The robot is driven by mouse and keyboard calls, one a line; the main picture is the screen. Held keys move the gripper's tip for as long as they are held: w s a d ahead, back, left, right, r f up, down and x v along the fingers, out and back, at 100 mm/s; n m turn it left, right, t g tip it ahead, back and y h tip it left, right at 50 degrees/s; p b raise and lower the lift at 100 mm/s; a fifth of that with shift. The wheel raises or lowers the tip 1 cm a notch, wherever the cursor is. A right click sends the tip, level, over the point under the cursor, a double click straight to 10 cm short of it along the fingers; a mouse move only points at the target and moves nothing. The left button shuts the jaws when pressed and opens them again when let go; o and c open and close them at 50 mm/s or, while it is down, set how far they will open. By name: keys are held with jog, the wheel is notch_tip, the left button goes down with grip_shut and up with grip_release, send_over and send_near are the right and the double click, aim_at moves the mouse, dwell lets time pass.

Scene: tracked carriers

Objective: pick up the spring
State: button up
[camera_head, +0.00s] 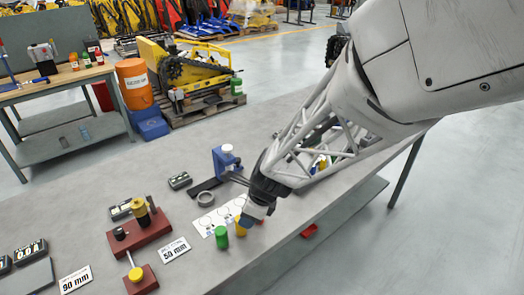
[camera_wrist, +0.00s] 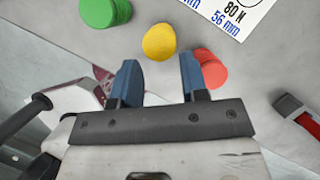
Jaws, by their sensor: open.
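Three coloured, ribbed, round pieces that look like springs are on the grey bench: a green one (camera_wrist: 105,11), a yellow one (camera_wrist: 159,42) and a red one (camera_wrist: 209,69). The yellow piece shows just beyond the fingertips, in line with the gap. The red piece is partly covered by the right finger. My gripper (camera_head: 250,217) is low over the bench.
A white card (camera_head: 208,221) with printed labels lies beside the pieces.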

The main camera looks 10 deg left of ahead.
aim_at(241, 228)
jog(key=shift+x, duration=2.6)
jog(key=shift+w, duration=0.1)
jog(key=c, duration=0.6)
jog(key=shift+r, duration=0.2)
